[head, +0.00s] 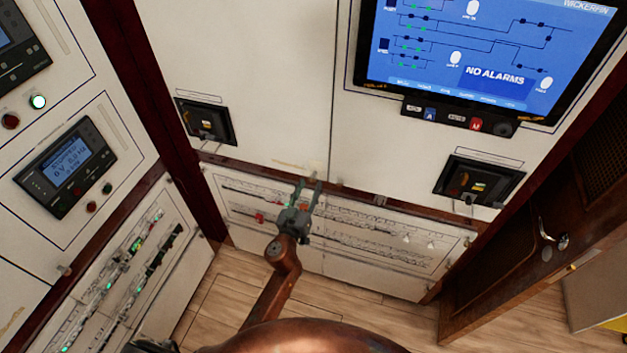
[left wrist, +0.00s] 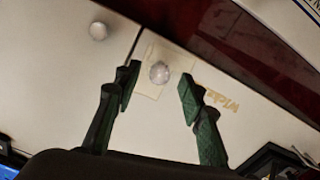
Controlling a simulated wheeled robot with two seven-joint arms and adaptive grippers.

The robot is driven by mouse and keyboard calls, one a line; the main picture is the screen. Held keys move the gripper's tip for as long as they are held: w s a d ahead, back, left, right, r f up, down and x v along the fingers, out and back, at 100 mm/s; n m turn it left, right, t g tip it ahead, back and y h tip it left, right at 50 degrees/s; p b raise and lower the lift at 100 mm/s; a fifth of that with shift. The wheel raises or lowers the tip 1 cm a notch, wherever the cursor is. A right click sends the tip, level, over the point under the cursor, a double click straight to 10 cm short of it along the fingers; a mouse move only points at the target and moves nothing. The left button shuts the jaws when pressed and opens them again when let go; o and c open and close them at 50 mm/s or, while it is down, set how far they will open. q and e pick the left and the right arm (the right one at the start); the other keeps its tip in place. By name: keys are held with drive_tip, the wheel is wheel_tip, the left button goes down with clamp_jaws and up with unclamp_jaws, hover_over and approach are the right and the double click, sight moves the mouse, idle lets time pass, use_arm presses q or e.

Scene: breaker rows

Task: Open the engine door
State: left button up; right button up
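The white panel door (head: 245,75) has a small round knob near its lower right corner, and the knob shows in the left wrist view (left wrist: 159,72). My left gripper (head: 300,182) is at the panel's lower edge. In the left wrist view its fingers (left wrist: 158,85) are open, one on each side of the knob, with gaps to both. Whether this panel is the engine door cannot be told from the lettering. My right gripper is not in view.
A second knob (left wrist: 98,31) sits on the neighbouring panel across the seam. A breaker row panel (head: 380,240) lies below. A blue screen (head: 480,50) is at upper right. A brown door with a handle (head: 550,238) stands at right. Wooden floor (head: 225,305) is below.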

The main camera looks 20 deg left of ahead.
sight(312, 181)
use_arm(q)
drive_tip(key=shift+w, duration=1.85)
drive_tip(key=shift+c, duration=0.5)
clamp_jaws()
